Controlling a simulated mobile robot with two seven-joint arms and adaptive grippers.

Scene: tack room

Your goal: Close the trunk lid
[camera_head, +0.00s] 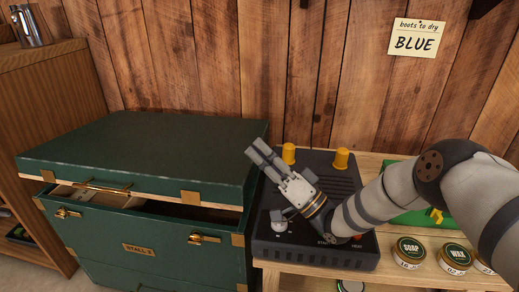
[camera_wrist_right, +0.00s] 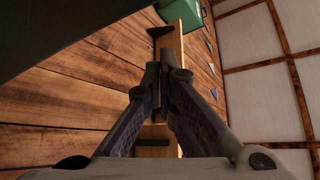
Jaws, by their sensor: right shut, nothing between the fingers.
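The green trunk (camera_head: 150,245) stands at the lower left in the head view, with brass corners, latches and a "STALL 2" plate. Its lid (camera_head: 150,143) is nearly down but ajar, with a dark gap along the front. A pale tray edge and the dark inside show in that gap. My right gripper (camera_head: 257,150) is shut and empty, beside the lid's right edge and above the dark boot dryer. I cannot tell whether it touches the lid. Its closed fingers also show in the right wrist view (camera_wrist_right: 160,72). My left gripper is not in view.
The boot dryer (camera_head: 315,248) with yellow-orange pegs stands right of the trunk on a wooden bench. Round tins (camera_head: 409,252) and a green item lie further right. A wooden cabinet (camera_head: 50,110) stands left. The plank wall with a "BLUE" note (camera_head: 416,37) is behind.

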